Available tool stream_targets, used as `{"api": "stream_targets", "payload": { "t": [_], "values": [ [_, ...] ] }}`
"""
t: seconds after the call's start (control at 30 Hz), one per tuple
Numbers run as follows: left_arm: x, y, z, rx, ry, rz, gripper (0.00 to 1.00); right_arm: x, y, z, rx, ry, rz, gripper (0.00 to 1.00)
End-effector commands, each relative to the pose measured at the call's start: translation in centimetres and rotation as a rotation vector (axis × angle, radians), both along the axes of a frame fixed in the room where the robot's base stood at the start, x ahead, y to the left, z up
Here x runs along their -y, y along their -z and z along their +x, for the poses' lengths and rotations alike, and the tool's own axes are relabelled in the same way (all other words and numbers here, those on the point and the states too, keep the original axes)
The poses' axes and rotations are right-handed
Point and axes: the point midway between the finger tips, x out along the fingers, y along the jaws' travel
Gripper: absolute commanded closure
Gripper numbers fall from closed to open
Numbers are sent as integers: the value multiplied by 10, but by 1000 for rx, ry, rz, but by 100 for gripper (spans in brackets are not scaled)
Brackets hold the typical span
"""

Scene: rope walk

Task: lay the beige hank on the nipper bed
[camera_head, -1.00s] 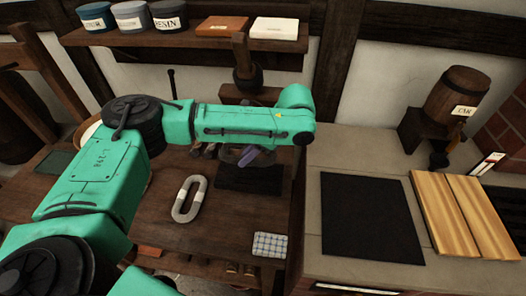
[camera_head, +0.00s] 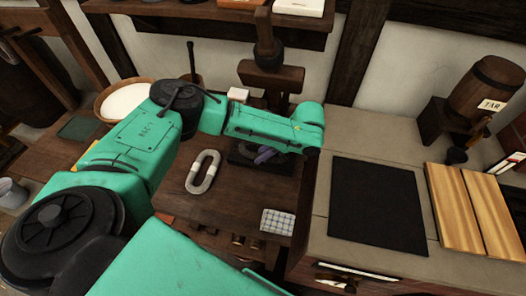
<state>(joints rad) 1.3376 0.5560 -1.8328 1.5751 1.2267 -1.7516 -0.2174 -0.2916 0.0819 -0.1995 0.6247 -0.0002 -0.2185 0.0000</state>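A pale grey-beige oval hank (camera_head: 203,172) with lighter bands lies flat on the brown wooden bench. It is left of a dark pad (camera_head: 245,160), which may be the nipper bed; I cannot be sure. My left arm reaches across the bench from the left. My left gripper (camera_head: 266,154) is mostly hidden behind the forearm, low over the dark pad and apart from the hank. A small purple-grey piece shows there; I cannot tell whether it is held. The finger opening is hidden. My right gripper is not in view.
A checked cloth (camera_head: 277,221) lies at the bench's front edge. A round bowl (camera_head: 125,100) stands behind my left arm. A wooden post (camera_head: 264,45) stands at the back. Right are a black mat (camera_head: 376,208), wooden boards (camera_head: 468,208) and a tar barrel (camera_head: 484,90).

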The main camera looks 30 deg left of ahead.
Motion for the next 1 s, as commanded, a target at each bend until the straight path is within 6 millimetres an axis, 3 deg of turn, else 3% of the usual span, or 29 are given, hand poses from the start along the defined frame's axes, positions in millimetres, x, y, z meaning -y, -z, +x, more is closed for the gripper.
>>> {"api": "stream_targets", "payload": {
  "t": [0.47,0.73,0.9,1.0],
  "values": [
    [4,-8,2,2,0,-2,41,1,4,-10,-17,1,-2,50],
    [39,-60,11,4,2,-4,41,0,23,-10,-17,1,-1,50],
    [58,-98,16,4,0,1,41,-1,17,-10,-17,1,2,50],
    [62,-104,16,2,-1,0,41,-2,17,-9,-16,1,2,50]
  ]
}}
